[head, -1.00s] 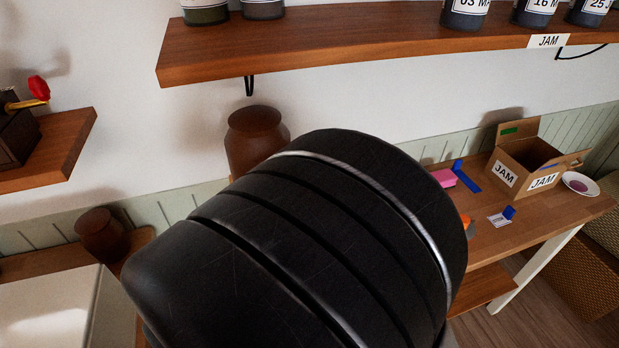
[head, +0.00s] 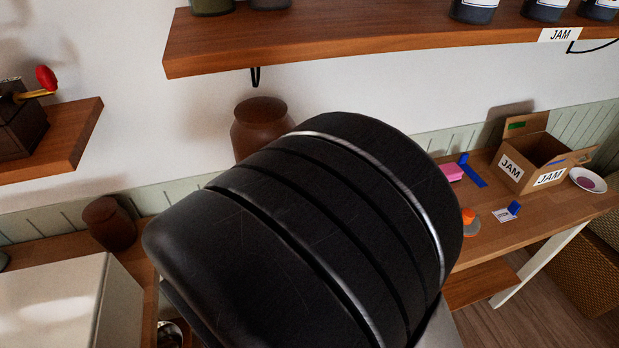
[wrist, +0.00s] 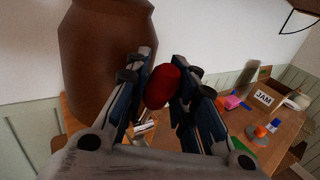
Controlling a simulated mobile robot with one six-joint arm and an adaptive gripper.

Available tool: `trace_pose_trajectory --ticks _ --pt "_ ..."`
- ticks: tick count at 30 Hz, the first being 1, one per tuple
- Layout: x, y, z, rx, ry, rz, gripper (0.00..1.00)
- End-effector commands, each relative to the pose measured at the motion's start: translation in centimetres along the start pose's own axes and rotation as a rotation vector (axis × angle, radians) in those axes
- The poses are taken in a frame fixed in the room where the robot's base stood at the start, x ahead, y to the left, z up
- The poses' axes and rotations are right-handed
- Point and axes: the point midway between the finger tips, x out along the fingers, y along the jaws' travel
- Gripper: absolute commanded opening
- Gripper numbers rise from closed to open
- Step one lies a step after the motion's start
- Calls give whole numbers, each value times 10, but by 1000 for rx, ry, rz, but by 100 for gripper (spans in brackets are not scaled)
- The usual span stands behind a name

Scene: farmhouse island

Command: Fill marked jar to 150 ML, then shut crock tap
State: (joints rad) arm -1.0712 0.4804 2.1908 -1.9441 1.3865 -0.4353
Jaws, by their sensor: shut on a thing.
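The brown crock (wrist: 100,60) stands close at the left in the wrist view. Its upper part shows behind my arm in the head view (head: 262,125). A red knob (wrist: 162,87), seemingly the crock's tap handle, sits between the fingers of my gripper (wrist: 160,90), which is shut on it. In the head view my arm covers the gripper and tap.
A cardboard JAM box (head: 529,168), a plate (head: 588,180), a pink block (head: 452,172) and small blue pieces lie on the wooden counter (head: 500,240). A shelf (head: 350,38) with jars hangs above. A smaller brown pot (head: 108,223) and a white block-like fixture (head: 65,295) stand left.

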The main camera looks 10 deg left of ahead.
Motion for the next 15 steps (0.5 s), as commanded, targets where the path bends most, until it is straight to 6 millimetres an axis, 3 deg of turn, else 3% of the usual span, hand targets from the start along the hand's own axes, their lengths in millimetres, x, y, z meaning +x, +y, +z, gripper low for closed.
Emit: trace_pose_trajectory --ticks 3,15 --pt "8 5 5 0 -3 -1 0" --pt "6 5 4 0 -4 4 0"
